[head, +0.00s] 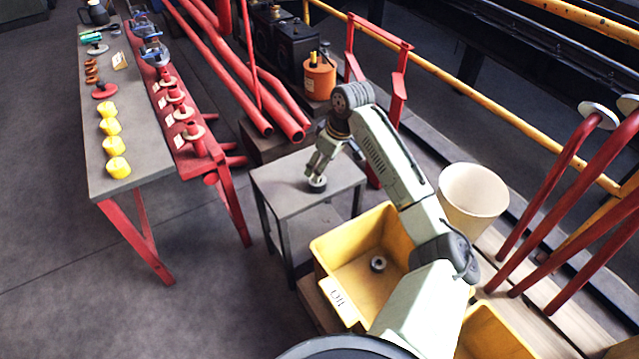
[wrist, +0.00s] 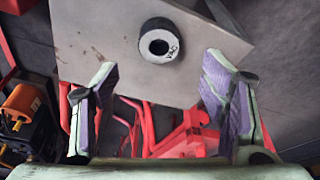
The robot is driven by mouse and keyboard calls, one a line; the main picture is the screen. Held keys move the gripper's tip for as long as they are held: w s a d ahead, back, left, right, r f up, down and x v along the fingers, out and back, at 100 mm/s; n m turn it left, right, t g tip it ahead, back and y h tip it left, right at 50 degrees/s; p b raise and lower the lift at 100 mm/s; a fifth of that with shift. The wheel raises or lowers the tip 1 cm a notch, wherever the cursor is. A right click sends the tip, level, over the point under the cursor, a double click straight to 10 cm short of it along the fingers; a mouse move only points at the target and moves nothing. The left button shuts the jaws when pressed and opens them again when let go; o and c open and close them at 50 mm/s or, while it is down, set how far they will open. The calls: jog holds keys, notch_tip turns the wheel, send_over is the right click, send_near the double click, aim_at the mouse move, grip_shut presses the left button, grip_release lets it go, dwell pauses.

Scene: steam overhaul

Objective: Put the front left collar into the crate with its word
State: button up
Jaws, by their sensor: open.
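A dark round collar with a pale top face and a centre hole stands on the small grey table (head: 285,200), near its middle, in the head view (head: 317,186). In the wrist view the collar (wrist: 150,50) bears short dark lettering, perhaps "VAC". My gripper (head: 318,168) is just above it, pointing down. In the wrist view my gripper (wrist: 160,75) is open, with the collar beyond the fingertips and nothing between them. A yellow crate (head: 325,255) has a white word label (head: 337,294), hard to read at this angle. A second yellow crate (head: 500,335) is partly cut off; no label shows.
Another collar (head: 378,264) lies in the first crate. A cream bin (head: 473,195) stands behind the crates. A long bench (head: 140,185) with yellow knobs is at left. Red pipes (head: 570,180) and a yellow rail (head: 480,105) border the right. Floor at lower left is clear.

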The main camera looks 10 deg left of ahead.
aim_at(320, 188)
jog(key=x, duration=0.4)
jog(key=p+x, duration=0.1)
jog(key=x, duration=0.2)
jog(key=shift+d+f, duration=0.2)
jog(key=shift+c, duration=0.2)
jog(key=shift+r, duration=0.1)
grip_shut()
dwell(0.4)
